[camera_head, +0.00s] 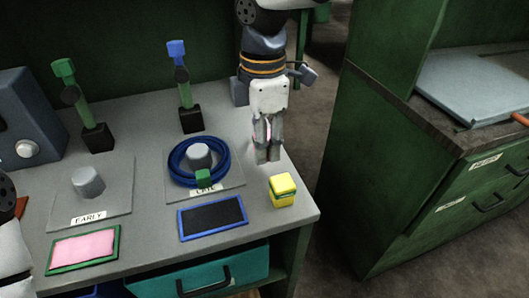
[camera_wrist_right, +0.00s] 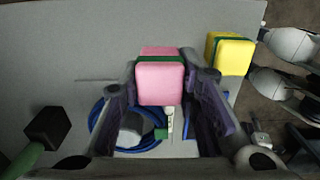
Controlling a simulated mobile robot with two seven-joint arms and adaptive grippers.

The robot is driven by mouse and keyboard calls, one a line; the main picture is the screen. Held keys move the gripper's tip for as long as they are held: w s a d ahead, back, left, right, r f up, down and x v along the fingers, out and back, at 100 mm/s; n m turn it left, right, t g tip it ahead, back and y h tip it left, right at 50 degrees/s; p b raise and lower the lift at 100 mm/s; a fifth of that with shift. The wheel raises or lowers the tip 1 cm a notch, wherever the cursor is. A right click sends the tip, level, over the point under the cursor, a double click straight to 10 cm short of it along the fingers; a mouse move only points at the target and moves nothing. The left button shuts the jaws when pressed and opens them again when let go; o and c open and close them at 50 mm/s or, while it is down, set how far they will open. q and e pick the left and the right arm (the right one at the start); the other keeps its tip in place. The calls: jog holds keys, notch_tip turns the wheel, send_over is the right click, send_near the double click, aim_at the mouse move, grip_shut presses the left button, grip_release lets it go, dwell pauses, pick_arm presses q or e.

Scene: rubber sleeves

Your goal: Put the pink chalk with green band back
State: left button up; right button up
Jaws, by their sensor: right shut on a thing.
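The pink chalk with a green band (camera_wrist_right: 160,82) is a block between the fingers of my right gripper (camera_wrist_right: 165,100) in the right wrist view. In the head view my right gripper (camera_head: 268,155) points down over the right side of the table, behind the yellow block, and hides most of the chalk. A green-framed tray with a pink surface (camera_head: 85,247) lies at the table's front left. A blue-framed tray with a dark surface (camera_head: 212,217) lies to its right. My left gripper is out of view; only part of my left arm shows at the left edge.
A yellow block with a green band (camera_head: 283,192) stands near the table's right edge. A blue ring (camera_head: 172,167) lies around the grey peg (camera_head: 199,156) on the LATE plate. The EARLY plate's peg (camera_head: 88,181) is bare. Green (camera_head: 82,107) and blue (camera_head: 185,90) topped stands are behind.

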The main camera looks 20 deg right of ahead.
jog(key=shift+w+d+f, duration=0.15)
jog(key=shift+f, duration=0.8)
jog(key=shift+w+d+f, duration=0.15)
jog(key=shift+f, duration=0.8)
jog(key=shift+f, duration=0.15)
jog(key=o, duration=1.1)
notch_tip(320, 180, up, 12)
jog(key=shift+r, duration=0.2)
